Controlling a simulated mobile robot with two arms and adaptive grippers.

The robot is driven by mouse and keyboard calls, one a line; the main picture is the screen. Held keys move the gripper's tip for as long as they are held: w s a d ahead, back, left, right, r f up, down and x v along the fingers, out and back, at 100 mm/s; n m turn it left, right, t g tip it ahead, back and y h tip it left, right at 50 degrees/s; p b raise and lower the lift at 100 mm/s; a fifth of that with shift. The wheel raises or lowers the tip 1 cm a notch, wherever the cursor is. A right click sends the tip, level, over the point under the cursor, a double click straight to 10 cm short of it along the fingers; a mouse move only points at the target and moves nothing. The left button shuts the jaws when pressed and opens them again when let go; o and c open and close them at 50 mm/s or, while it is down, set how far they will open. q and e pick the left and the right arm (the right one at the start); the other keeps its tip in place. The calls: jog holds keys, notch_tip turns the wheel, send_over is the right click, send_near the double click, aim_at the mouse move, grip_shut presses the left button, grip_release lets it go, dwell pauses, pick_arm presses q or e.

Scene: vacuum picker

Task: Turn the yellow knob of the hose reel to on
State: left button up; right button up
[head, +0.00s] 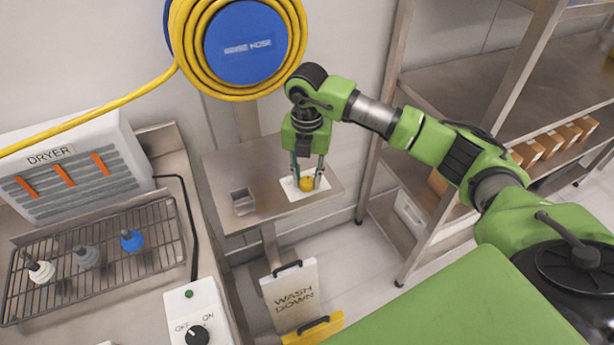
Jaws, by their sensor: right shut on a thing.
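The hose reel (245,45) hangs on the wall at top centre, with a blue hub and a coiled yellow hose. Below it is a small steel stand (225,165) with a white plate (293,192) on top. The yellow knob (307,185) sits on that plate. My right gripper (308,179) points down over the plate and is shut on the yellow knob, one finger on each side. The fingers hide part of the knob and plate, and I cannot read any marks for the knob's position. My left gripper is not in view.
A steel cup (242,201) stands on the stand's left part. The dryer (65,165), a wire rack (95,262) with several tools and an off/on switch box (196,312) are at left. A wash down board (290,296) stands below. Shelving (450,85) with boxes is at right.

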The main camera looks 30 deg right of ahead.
aim_at(307, 180)
dwell(0.4)
jog(key=o, duration=1.1)
jog(key=shift+r, duration=0.1)
notch_tip(307, 180, up, 12)
jog(key=shift+f, duration=0.1)
